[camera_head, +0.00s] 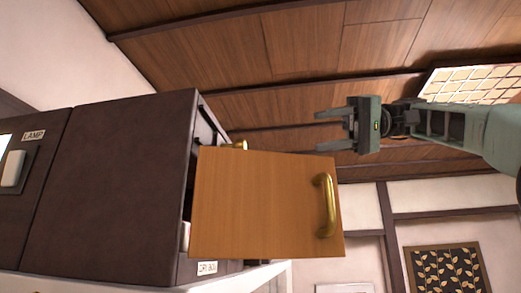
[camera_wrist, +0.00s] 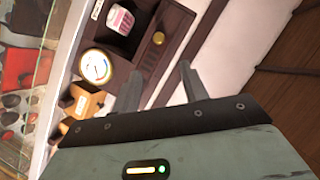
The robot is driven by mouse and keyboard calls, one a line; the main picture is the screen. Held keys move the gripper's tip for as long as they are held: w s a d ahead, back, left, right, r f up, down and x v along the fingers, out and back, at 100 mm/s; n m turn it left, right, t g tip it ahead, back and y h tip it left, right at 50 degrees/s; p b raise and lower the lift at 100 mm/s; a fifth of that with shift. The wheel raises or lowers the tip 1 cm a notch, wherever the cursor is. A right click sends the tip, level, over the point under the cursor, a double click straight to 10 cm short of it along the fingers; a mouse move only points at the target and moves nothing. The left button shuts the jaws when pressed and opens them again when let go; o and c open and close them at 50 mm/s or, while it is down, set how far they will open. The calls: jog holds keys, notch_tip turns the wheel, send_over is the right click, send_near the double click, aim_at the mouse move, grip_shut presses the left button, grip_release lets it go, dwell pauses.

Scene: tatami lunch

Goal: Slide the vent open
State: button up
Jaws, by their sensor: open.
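No part labelled as a vent shows, and I cannot tell for sure which part it is. A dark box (camera_head: 115,190) stands at left in the head view, with a wooden door (camera_head: 255,205) swung open. A small brass knob (camera_head: 238,145) shows past the door's upper edge. In the wrist view a round brass knob (camera_wrist: 158,38) sits on a dark strip, beyond my fingertips. My gripper (camera_head: 317,128) is open and empty, in the air right of the box and above the door. Its two fingers also show in the wrist view (camera_wrist: 160,68).
The door carries a brass handle (camera_head: 326,205). A LAMP switch (camera_head: 14,168) is at far left. The wrist view shows a round dial (camera_wrist: 96,66), a red-and-white item (camera_wrist: 119,20) in a dark recess and an orange wooden piece (camera_wrist: 85,101). Open air surrounds my gripper.

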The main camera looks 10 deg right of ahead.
aim_at(241, 147)
jog(key=shift+n, duration=0.5)
jog(key=shift+f+p+x, duration=0.15)
jog(key=shift+p+x, duration=0.65)
jog(key=shift+x, duration=3.45)
jog(key=shift+f+p+x, duration=0.15)
jog(key=shift+p+x, duration=0.6)
jog(key=shift+x, duration=3.5)
jog(key=shift+s, duration=0.15)
